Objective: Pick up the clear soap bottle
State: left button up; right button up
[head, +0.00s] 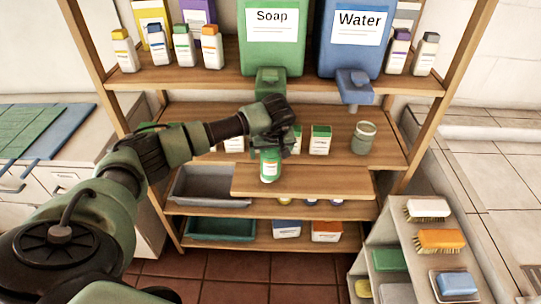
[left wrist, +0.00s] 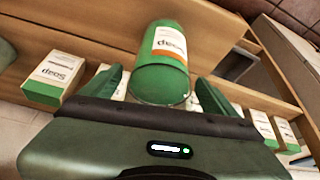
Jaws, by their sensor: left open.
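The clear soap bottle (head: 269,166), filled green with a white label, stands on the pulled-forward wooden board (head: 325,181) under the middle shelf. My left gripper (head: 271,148) is just above and behind it in the head view. In the left wrist view the bottle (left wrist: 163,62) shows its "Soap" label and lies between the two open fingers (left wrist: 160,88). The fingers are apart, and I cannot tell whether either touches the bottle. My right gripper is not in view.
White-and-green soap boxes (head: 320,140) and a glass jar (head: 363,138) stand on the middle shelf (head: 400,150). The green Soap tank (head: 271,62) and blue Water tank (head: 352,60) sit above, their spouts hanging near my arm. A grey bin (head: 205,186) is below left.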

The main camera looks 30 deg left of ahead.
pick_arm(q)
jog(key=c, duration=1.8)
grip_shut()
jog(key=shift+r, duration=0.1)
